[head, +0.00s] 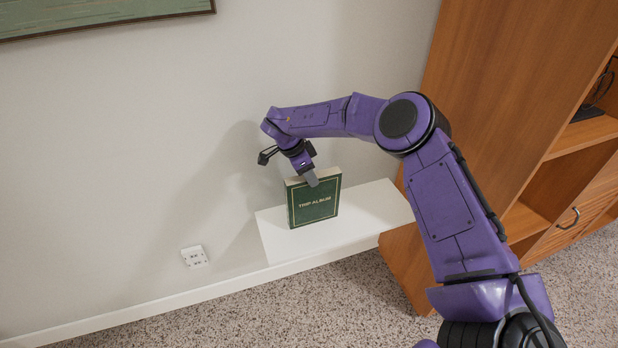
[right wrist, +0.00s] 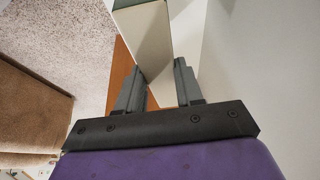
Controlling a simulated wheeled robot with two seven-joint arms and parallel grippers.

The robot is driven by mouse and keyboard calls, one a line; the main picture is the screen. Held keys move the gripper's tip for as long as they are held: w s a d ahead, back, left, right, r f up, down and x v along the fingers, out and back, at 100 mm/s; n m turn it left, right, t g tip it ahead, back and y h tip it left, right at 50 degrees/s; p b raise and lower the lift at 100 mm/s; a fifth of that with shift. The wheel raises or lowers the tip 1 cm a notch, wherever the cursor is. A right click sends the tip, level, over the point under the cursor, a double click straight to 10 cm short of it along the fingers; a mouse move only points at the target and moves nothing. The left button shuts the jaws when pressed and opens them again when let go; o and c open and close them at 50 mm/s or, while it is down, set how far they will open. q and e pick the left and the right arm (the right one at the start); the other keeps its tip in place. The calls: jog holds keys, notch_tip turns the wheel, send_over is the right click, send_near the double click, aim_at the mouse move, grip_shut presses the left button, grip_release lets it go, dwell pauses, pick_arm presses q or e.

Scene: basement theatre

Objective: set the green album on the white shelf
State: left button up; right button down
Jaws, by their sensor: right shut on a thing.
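The green album (head: 313,206), with "TRIP ALBUM" in gold on its cover, is upright over the left part of the white shelf (head: 375,207). Its bottom edge looks to be at the shelf top; I cannot tell whether a small gap is left. My right gripper (head: 308,178) reaches down from above and is shut on the album's upper edge, one finger in front of the cover. In the right wrist view, the album's pale side (right wrist: 146,38) shows between and beyond the fingers (right wrist: 158,88). My left gripper is not in view.
The shelf is low against a pale wall (head: 120,140), with bare room right of the album. A tall wooden cabinet (head: 500,90) stands close at the right. A socket plate (head: 194,257) is on the wall at the left. Speckled carpet (head: 290,310) covers the floor.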

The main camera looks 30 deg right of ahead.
jog(key=shift+f, duration=0.65)
jog(key=c, duration=0.7)
grip_release()
jog(key=shift+c, duration=0.2)
jog(key=p+v, duration=0.1)
jog(key=v, duration=1.1)
jog(key=shift+a, duration=0.15)
